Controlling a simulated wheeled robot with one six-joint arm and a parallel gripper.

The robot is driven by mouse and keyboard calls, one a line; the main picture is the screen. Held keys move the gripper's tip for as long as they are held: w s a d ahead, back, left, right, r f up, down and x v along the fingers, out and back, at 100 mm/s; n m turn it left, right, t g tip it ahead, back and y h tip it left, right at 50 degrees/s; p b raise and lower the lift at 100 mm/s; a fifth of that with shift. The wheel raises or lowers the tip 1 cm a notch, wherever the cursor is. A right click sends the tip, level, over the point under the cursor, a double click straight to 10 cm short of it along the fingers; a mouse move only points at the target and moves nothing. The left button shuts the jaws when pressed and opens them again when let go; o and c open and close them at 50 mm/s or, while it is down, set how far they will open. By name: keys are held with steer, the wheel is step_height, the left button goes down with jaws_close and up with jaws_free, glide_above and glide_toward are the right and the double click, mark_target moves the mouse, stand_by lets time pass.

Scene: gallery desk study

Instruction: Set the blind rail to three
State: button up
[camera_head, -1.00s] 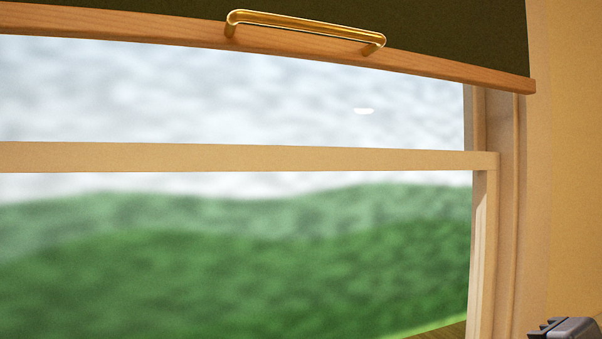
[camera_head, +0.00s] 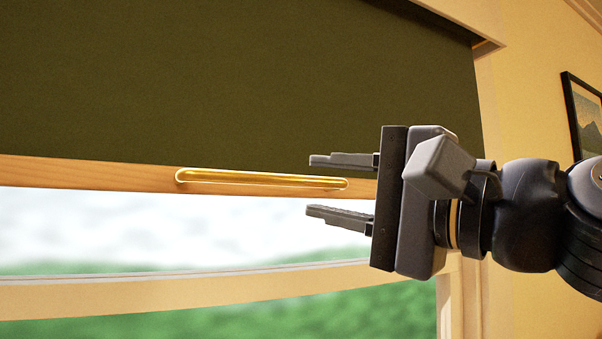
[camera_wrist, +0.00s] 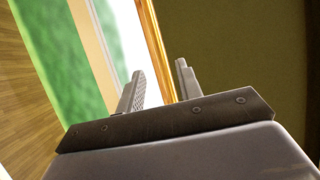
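A dark green blind (camera_head: 240,85) hangs over the upper window. Its wooden bottom rail (camera_head: 90,173) runs across the view, with a brass bar handle (camera_head: 262,180) on it. My gripper (camera_head: 325,187) is open and empty, pointing left, with one finger above and one below the height of the handle's right end. Whether it is nearer to me than the handle by much, I cannot tell; no contact shows. In the wrist view the rail (camera_wrist: 158,50) shows between and beyond my open fingers (camera_wrist: 160,82), beside the blind (camera_wrist: 230,45).
A window crossbar (camera_head: 180,293) runs below the rail, with hills and sky outside. A dark-framed picture (camera_head: 583,115) hangs on the wall at the right. A wooden floor or surface (camera_wrist: 25,75) shows at the left of the wrist view.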

mark_target(278, 180)
steer(key=p+x, duration=0.3)
steer(key=x, duration=0.4)
steer(key=shift+a+r, duration=0.1)
steer(key=shift+x, duration=0.75)
steer(key=shift+c, duration=0.4)
jaws_close()
